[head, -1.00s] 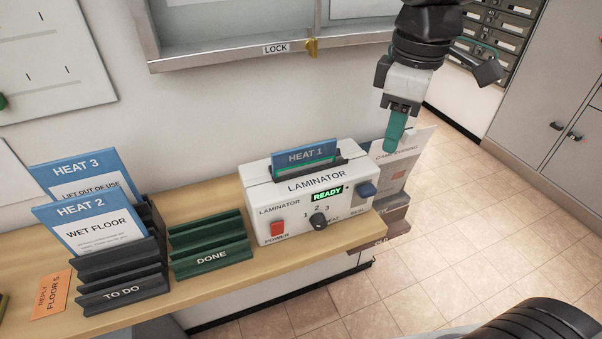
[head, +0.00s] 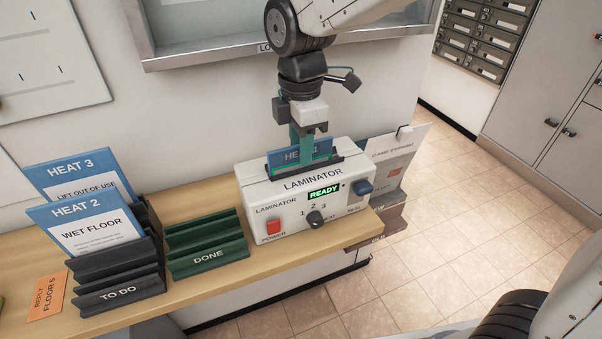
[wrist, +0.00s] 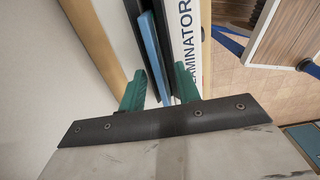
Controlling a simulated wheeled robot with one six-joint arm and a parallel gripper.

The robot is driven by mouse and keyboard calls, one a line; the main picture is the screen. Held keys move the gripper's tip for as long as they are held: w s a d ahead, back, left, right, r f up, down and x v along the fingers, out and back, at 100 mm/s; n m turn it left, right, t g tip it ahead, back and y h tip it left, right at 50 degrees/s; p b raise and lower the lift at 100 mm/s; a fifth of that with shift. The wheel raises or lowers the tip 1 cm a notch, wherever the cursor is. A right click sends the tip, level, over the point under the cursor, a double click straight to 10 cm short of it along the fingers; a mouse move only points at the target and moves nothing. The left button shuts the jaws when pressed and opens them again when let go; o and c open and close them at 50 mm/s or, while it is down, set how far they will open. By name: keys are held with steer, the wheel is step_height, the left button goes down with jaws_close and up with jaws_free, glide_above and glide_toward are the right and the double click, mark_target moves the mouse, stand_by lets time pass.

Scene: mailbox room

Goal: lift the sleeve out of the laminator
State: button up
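The blue sleeve marked HEAT 1 (head: 282,157) stands upright in the top slot of the white laminator (head: 295,205), whose display reads READY. My gripper (head: 306,150) is pointing down over the slot, and a green finger hides part of the sleeve's label in the head view. In the wrist view my gripper (wrist: 159,88) has its green fingers apart, one on each side of the sleeve's blue top edge (wrist: 155,50). Gaps show between the fingers and the sleeve. The laminator (wrist: 184,30) shows to the right there.
A black TO DO rack (head: 120,285) holds the HEAT 3 and HEAT 2 sleeves at the left. The green DONE rack (head: 208,250) between it and the laminator is empty. A wall cabinet (head: 200,58) hangs behind. A sign holder (head: 395,160) stands right of the laminator.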

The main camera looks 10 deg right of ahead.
steer(key=shift+f, duration=0.5)
steer(key=shift+c, duration=0.3)
jaws_close()
steer(key=shift+r, duration=0.1)
